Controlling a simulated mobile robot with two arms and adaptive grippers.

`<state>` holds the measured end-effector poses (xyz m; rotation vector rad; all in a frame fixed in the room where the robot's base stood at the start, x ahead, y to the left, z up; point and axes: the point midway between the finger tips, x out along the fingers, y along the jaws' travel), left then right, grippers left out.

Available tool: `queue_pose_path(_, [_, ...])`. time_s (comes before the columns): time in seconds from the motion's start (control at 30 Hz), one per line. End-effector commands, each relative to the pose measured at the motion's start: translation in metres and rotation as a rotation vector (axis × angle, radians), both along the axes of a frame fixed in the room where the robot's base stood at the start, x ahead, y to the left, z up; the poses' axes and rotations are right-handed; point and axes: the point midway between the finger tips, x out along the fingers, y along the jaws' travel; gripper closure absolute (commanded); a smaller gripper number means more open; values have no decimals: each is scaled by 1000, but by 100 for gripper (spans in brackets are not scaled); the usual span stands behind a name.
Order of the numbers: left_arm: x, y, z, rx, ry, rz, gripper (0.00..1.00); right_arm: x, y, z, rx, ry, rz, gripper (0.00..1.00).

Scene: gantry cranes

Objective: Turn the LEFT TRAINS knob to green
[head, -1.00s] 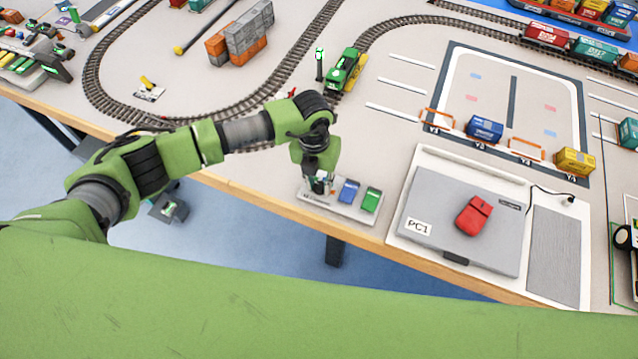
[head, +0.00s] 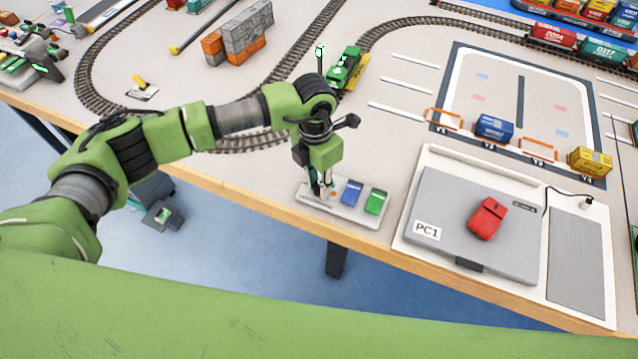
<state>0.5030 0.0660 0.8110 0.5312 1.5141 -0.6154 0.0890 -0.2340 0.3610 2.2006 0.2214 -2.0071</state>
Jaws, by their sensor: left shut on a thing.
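A light grey control panel (head: 340,212) lies at the table's front edge, left of the laptop. It carries a blue block (head: 352,191) and a green block (head: 375,201). My left gripper (head: 322,192) points down at the panel's left end, beside the blue block. It is shut on a small knob there, which the fingers mostly hide. The knob's pointing direction and the panel's lettering cannot be read. My right gripper is not in view.
A closed grey laptop (head: 440,205) marked PC1, with a red mouse (head: 487,218) on it, lies right of the panel. A green locomotive (head: 343,68) and a signal post (head: 320,60) stand behind my arm. Grey and orange blocks (head: 240,38) stand farther back.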

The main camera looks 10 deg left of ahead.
Motion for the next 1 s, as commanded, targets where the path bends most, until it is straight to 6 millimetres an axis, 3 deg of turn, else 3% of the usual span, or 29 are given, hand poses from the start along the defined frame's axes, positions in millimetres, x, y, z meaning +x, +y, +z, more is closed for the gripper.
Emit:
queue_pose_path(0.37, [0,0,0,1,0,-5,99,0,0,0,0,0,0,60])
queue_pose_path(0.4, [0,0,0,1,0,-5,72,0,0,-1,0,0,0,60])
queue_pose_path(0.47, [0,0,0,1,-1,-4,61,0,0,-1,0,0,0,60])
queue_pose_path(0.83, [1,0,3,1,-1,-4,61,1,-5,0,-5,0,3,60])
queue_pose_path(1.0, [2,1,24,-1,-3,-4,61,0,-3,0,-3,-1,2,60])
